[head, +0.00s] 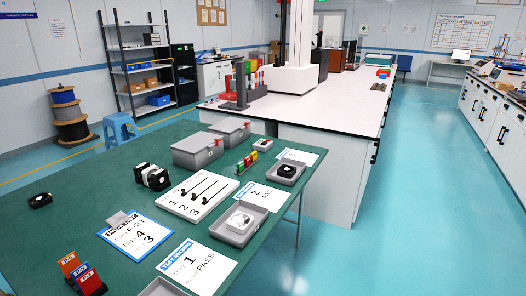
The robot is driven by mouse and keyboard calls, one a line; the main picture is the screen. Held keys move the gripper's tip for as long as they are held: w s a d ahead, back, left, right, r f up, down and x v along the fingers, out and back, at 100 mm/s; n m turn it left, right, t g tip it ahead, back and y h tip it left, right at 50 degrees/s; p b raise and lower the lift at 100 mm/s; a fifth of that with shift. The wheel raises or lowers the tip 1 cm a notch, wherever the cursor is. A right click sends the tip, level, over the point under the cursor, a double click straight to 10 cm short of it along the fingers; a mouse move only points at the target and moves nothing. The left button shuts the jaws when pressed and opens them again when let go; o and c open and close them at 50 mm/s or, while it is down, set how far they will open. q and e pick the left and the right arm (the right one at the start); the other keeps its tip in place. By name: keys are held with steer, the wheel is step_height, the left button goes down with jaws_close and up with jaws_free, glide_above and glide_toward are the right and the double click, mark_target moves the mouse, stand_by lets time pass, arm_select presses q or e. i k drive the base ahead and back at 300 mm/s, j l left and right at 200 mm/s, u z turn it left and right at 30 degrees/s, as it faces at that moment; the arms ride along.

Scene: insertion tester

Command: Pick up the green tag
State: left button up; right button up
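A small group of upright coloured tags stands on the green table near its right side. A green tag (247,161) is among them, with red and yellow ones close beside it. They are small in the head view, so their exact order and holder are hard to make out. Neither of my grippers shows in the head view.
The green table (85,185) also holds grey lidded boxes (197,150), a white numbered board (197,193), a grey tray (239,224), a clipboard (136,235) and printed sheets. Orange and red tags (82,275) stand front left. A white bench (330,112) lies behind.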

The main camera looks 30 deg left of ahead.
mark_target(241, 165)
steer(key=i+l+u, duration=0.15)
steer(key=i+u, duration=0.15)
steer(key=u, duration=0.2)
steer(key=i+l+u, duration=0.25)
steer(key=u, duration=0.25)
steer(key=i+l+u, duration=0.2)
steer(key=l+u, duration=0.15)
steer(key=u, duration=0.15)
steer(key=i+l+u, duration=0.1)
steer(key=l+u, duration=0.4)
steer(key=j, duration=0.15)
